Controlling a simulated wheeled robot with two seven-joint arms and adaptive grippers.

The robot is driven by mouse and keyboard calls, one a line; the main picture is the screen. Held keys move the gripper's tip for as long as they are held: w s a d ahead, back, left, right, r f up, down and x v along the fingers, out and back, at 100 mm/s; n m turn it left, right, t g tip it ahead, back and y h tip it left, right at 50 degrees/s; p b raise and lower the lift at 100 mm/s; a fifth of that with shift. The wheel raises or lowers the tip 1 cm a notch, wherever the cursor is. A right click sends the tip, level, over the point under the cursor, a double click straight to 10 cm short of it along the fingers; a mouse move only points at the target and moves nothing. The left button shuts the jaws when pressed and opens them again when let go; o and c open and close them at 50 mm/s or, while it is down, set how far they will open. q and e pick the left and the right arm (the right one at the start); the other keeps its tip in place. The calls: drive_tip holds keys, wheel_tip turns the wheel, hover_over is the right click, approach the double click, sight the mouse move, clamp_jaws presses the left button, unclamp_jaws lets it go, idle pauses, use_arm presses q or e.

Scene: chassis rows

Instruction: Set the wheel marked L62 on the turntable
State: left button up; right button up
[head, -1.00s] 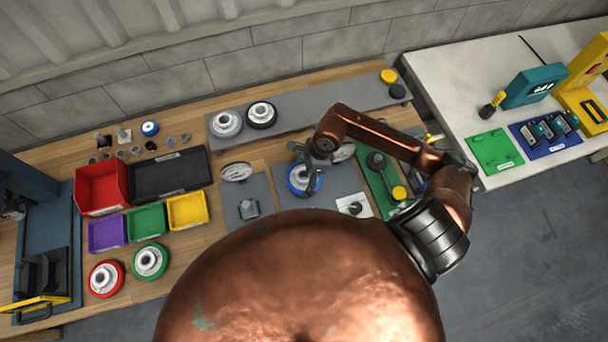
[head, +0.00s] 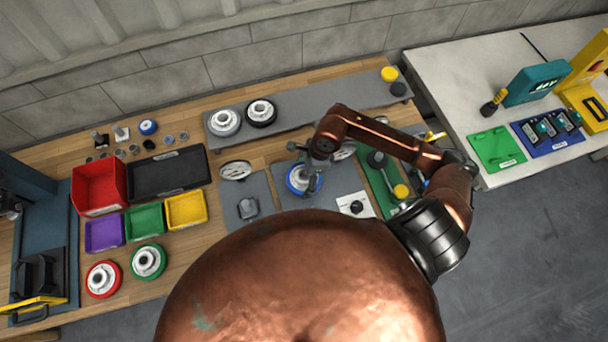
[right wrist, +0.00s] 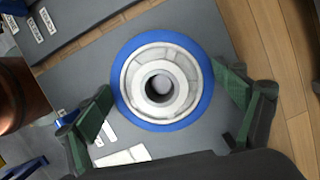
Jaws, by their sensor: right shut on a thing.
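A wheel with a blue rim and pale hub (head: 296,180) is on a grey plate (head: 328,181) in the middle of the bench. My right gripper (head: 312,190) reaches down over it. In the right wrist view the blue wheel (right wrist: 162,85) is between the two green-padded fingers of my right gripper (right wrist: 165,102), which is shut on it across its rim. No mark L62 can be read on any wheel. I cannot tell which station is the turntable, or whether the blue wheel touches the plate. My left gripper is not in view.
White-hubbed wheels (head: 225,122) and (head: 261,112) stand on the rear grey shelf. A red wheel (head: 103,279) and a green wheel (head: 149,262) lie front left, near coloured bins (head: 145,219). A dial gauge (head: 236,171) stands left of the blue wheel. A green plate (head: 497,149) is right.

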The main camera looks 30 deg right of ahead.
drive_tip(key=shift+f+b, duration=0.55)
drive_tip(key=shift+f, duration=0.15)
drive_tip(key=o, duration=1.4)
drive_tip(key=shift+c, duration=0.2)
drive_tip(key=v, duration=1.1)
drive_tip(key=shift+r, duration=0.2)
drive_tip(key=shift+s+d+r, duration=0.1)
drive_tip(key=shift+r, duration=0.2)
